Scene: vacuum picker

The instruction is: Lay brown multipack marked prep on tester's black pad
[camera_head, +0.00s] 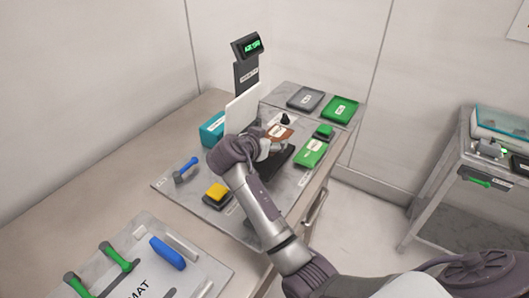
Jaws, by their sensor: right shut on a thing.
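The brown multipack (280,132) shows as a small brown and white patch just beyond my right gripper (268,147). The gripper is shut on it, though the fingers are small and partly hidden by my own wrist. The tester's black pad (280,164) is a dark flat plate just below and to the right of the gripper, partly covered by my arm. I cannot tell whether the pack touches the pad. The prep marking is too small to read. My left gripper is out of view.
A white upright panel and a post with a green-lit display (247,45) stand behind. A teal box (213,128), green tray (311,152), yellow button (217,191) and blue-handled lever (187,168) surround the pad. A mat (205,262) with green handles lies at front left.

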